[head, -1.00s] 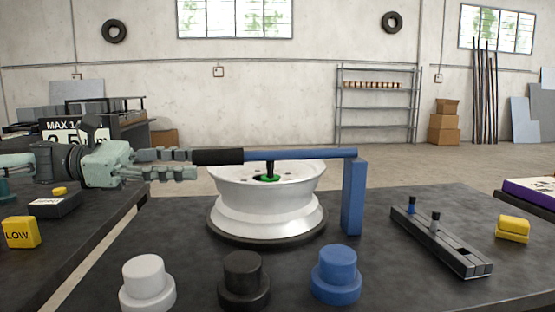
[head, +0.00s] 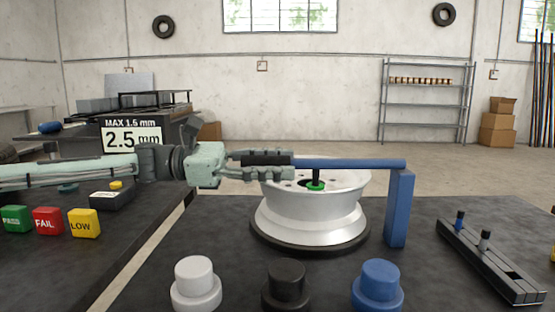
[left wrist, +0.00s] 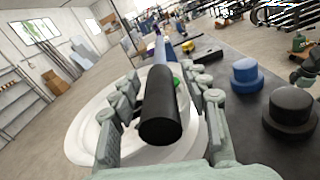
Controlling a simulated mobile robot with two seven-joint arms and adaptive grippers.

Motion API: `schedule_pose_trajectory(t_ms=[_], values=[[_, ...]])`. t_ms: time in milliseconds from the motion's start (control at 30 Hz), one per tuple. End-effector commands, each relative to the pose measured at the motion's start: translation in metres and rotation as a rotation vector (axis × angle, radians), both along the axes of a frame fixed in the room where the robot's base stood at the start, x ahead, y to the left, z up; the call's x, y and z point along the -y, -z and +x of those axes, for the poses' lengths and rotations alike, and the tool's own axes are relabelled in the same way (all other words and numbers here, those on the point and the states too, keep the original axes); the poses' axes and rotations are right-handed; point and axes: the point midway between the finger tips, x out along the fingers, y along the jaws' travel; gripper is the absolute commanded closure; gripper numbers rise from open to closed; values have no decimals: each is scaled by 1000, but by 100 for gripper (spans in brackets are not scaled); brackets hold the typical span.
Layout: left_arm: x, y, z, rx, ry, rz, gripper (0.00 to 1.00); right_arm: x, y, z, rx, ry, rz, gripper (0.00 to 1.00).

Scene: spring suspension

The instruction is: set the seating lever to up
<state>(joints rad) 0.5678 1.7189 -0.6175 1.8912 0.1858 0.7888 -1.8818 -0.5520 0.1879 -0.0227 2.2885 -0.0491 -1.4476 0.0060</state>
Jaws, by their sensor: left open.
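The seating lever is a blue bar (head: 350,163) with a black grip (head: 262,160) at its left end. It lies about level, joined at its right end to a blue upright post (head: 398,208). My left gripper (head: 290,165) is open, its fingers along the black grip. In the left wrist view the black grip (left wrist: 160,115) lies between the two spread fingers, with gaps visible beside it. Below the bar is a white wheel rim (head: 310,217) with a green piece (head: 315,186) on a dark stem. My right gripper is not seen in the head view.
White (head: 196,285), black (head: 286,287) and blue (head: 377,287) stepped knobs stand at the table's front. A slotted black block (head: 490,262) is at right. PASS, FAIL (head: 48,221) and LOW (head: 85,223) blocks sit on the left table, across a gap.

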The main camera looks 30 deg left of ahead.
Motion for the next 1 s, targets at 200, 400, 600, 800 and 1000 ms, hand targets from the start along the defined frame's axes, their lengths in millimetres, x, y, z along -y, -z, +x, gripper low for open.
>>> schedule_pose_trajectory(t_ms=[200, 400, 600, 800, 1000], values=[[0, 0, 0, 0, 0, 0, 56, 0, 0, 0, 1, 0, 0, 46], [0, 0, 0, 0, 0, 0, 81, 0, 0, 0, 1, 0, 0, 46], [0, 0, 0, 0, 1, 0, 100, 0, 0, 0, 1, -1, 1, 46], [0, 0, 0, 1, 1, 1, 100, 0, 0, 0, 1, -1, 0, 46], [-4, -4, -2, -5, -1, 12, 100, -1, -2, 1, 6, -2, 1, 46]])
